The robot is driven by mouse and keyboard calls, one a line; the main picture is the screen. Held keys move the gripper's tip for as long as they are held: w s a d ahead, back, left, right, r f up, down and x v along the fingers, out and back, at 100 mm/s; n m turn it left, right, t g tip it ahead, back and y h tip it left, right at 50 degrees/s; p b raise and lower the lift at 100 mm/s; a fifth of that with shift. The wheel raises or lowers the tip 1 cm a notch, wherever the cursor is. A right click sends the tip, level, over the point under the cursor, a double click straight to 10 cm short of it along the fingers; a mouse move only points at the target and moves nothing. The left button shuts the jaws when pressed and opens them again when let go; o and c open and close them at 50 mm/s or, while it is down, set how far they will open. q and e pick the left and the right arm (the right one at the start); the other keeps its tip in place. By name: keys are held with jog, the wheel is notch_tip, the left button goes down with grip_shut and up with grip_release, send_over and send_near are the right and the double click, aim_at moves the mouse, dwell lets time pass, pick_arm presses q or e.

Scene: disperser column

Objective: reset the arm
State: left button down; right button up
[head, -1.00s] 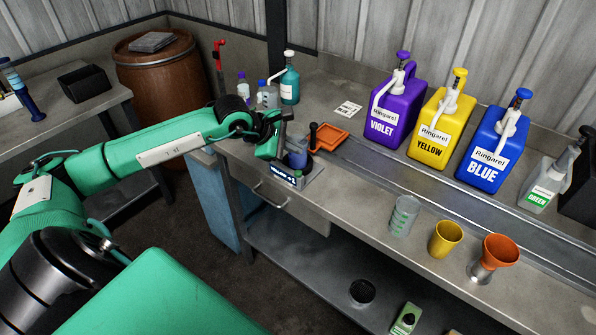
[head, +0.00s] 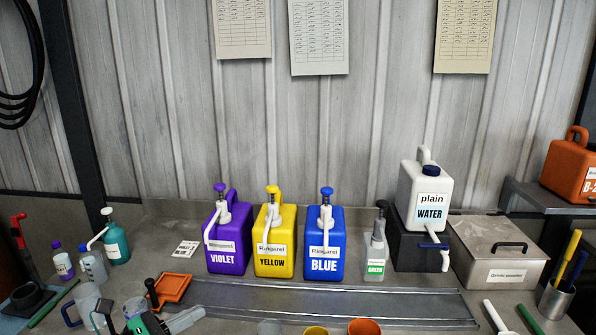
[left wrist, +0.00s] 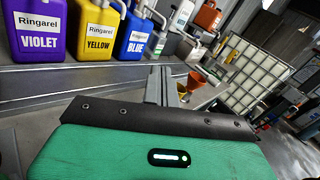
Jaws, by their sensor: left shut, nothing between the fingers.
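My left gripper (head: 188,318) shows at the bottom left of the head view, green with grey fingers, in front of the orange tray (head: 174,288). In the left wrist view its grey fingers (left wrist: 160,78) are together with nothing between them. They point toward the bench, with the violet jug (left wrist: 37,30), yellow jug (left wrist: 92,32) and blue jug (left wrist: 138,35) beyond and to the left. Most of my left arm is below the head view's edge. My right gripper is not in view.
Cups (head: 363,326) stand along the front edge. A teal pump bottle (head: 116,245) is at the left. The metal strip before the jugs is mostly clear.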

pick_arm(q)
jog(key=s+a+f+n+t+y, duration=0.1)
jog(key=s+a+f+n+y, duration=0.3)
jog(key=n, duration=0.7)
jog(key=a+f+n+t+y, duration=0.1)
jog(key=a+f+n+y, duration=0.15)
jog(key=n+y, duration=0.6)
jog(key=s+a+f+n+t+y, duration=0.1)
jog(key=s+a+f+n+y, duration=0.2)
jog(key=n, duration=1)
jog(key=s+d+f+n+g+h, duration=0.1)
jog(key=s+d+f+n+g, duration=0.3)
jog(key=s+f+g, duration=0.45)
jog(key=s+d+f+n+g+h, duration=0.1)
jog(key=s+d+f+n+g, duration=0.4)
jog(key=s, duration=0.6)
notch_tip(320, 180, down, 33)
jog(key=a+m, duration=0.1)
jog(key=s+a+f, duration=0.1)
jog(key=s+f, duration=0.8)
jog(key=s, duration=0.1)
jog(key=s+a+f, duration=0.2)
jog(key=s+f, duration=0.8)
jog(key=shift+a+g, duration=0.3)
jog(key=shift+g, duration=0.15)
